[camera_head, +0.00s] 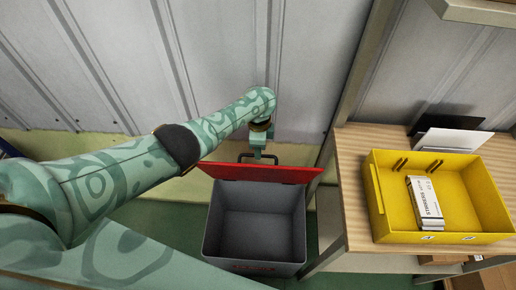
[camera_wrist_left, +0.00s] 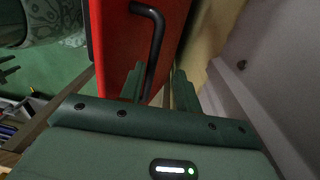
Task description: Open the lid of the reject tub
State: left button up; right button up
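The reject tub (camera_head: 254,225) is a grey open-topped bin on the floor, with red lettering on its front. Its red lid (camera_head: 260,173) is swung up at the tub's back edge, so the empty-looking inside shows. The lid also fills the upper left of the left wrist view (camera_wrist_left: 120,45). A black bar handle (camera_wrist_left: 155,45) is on the lid's outer face. My left gripper (camera_head: 263,153) is behind the lid at the handle. In the left wrist view its fingers (camera_wrist_left: 158,80) are apart, with the handle's lower end between them, closer to the left finger. My right gripper is not in view.
A wooden table (camera_head: 355,160) stands right of the tub, carrying a yellow tray (camera_head: 465,200) with a white box (camera_head: 424,203) in it. A corrugated grey wall (camera_head: 310,70) rises close behind the lid and gripper.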

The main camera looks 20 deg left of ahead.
pick_arm(q)
notch_tip(320, 180, up, 14)
jog(key=p, duration=0.7)
jog(key=shift+w+a+r, duration=0.15)
jog(key=shift+w+r, duration=0.1)
jog(key=shift+w, duration=0.2)
